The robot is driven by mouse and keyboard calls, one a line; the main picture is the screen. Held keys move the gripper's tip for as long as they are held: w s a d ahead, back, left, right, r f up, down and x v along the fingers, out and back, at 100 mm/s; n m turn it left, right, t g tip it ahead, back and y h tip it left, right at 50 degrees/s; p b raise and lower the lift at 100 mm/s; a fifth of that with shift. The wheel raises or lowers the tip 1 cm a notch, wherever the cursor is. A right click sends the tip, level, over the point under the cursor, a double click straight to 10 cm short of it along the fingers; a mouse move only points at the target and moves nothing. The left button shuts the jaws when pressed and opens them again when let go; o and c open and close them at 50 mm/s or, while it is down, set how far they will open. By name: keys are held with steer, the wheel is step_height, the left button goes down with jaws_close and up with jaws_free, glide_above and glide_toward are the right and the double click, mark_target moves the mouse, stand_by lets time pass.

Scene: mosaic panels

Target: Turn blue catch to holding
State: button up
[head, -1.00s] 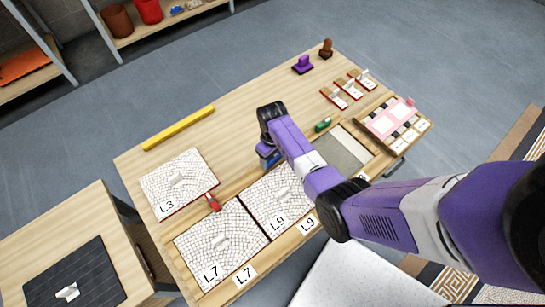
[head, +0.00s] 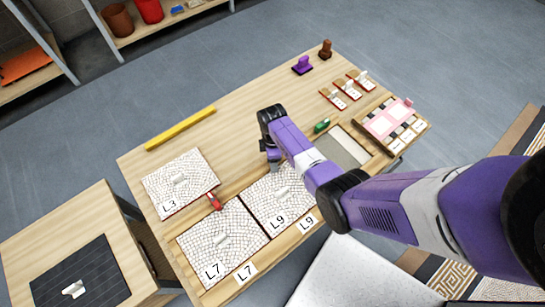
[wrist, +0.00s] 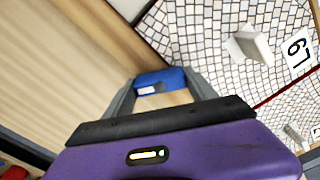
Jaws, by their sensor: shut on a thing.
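The blue catch (wrist: 160,77) sits between the two grey fingers of my gripper (wrist: 161,82) in the wrist view, with a small white mark on its face. My gripper is shut on it, at the edge of the L9 mosaic panel (wrist: 215,45). In the head view my gripper (head: 274,162) points down at the upper left edge of the L9 panel (head: 268,208), and my arm hides the blue catch. Which way the catch is turned cannot be told clearly.
A red catch (head: 215,202) lies between the L3 panel (head: 180,185) and the L7 panel (head: 220,243). A green catch (head: 322,125) is by the grey recess (head: 341,150). A yellow bar (head: 180,128) lies at the far edge. The table behind my gripper is clear.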

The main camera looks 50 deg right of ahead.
steer(key=n, duration=0.6)
steer(key=shift+p, duration=0.35)
stand_by(0.4)
steer(key=o, duration=1.4)
steer(key=shift+c, duration=0.2)
steer(key=shift+r, duration=0.1)
steer(key=shift+r+p, duration=0.7)
steer(key=shift+r, duration=3.1)
